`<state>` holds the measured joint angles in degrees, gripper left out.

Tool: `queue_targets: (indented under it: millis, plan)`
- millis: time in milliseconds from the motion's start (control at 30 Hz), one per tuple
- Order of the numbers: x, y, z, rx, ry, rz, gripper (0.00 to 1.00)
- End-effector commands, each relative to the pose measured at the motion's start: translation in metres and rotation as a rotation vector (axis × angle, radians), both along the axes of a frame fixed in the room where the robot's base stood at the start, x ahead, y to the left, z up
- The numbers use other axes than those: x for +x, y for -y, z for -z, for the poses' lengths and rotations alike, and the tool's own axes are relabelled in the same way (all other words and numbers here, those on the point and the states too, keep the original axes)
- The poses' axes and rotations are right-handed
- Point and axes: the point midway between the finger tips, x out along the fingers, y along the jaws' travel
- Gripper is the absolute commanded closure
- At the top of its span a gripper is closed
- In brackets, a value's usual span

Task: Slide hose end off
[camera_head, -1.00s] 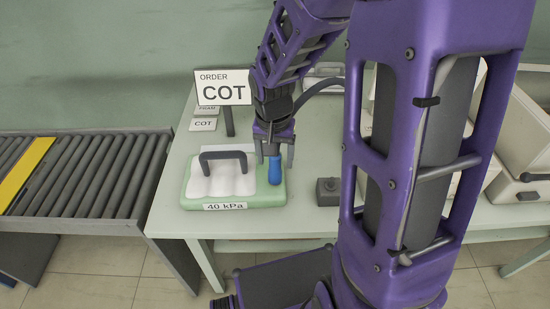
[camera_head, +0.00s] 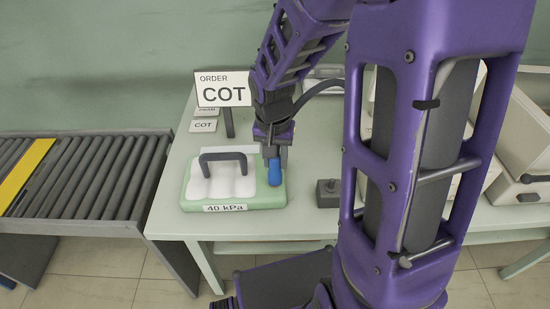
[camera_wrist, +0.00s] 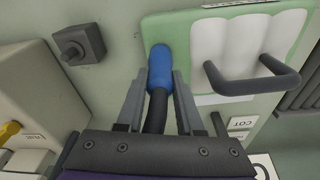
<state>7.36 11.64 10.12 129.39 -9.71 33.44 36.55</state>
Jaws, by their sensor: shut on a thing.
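The blue hose end (camera_head: 274,171) stands at the right side of a green tray (camera_head: 250,203) marked 40 kPa. My gripper (camera_head: 274,158) is above the tray and shut on the hose end. In the wrist view my gripper (camera_wrist: 160,88) has one finger on each side of the blue hose end (camera_wrist: 159,66), and a dark hose (camera_wrist: 155,112) runs from it back between the fingers. The blue end still meets the green tray (camera_wrist: 151,33). Whatever it fits over is hidden. The tray holds a white ribbed pad (camera_head: 222,187) with a dark handle (camera_head: 223,156).
An order sign (camera_head: 224,90) reading COT stands behind the tray, with small label cards (camera_head: 203,126) beside it. A grey box with a knob (camera_head: 329,192) sits right of the tray. A roller conveyor (camera_head: 90,175) is at the left. The front table strip is clear.

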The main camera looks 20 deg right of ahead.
Motion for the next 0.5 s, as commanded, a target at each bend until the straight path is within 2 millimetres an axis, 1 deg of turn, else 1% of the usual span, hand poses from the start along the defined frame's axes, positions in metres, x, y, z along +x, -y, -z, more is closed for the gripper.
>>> queue_targets:
  millis: [500]
  plan:
    - [0.000,0.000,-0.031,0.000,0.000,-0.001,1.00]
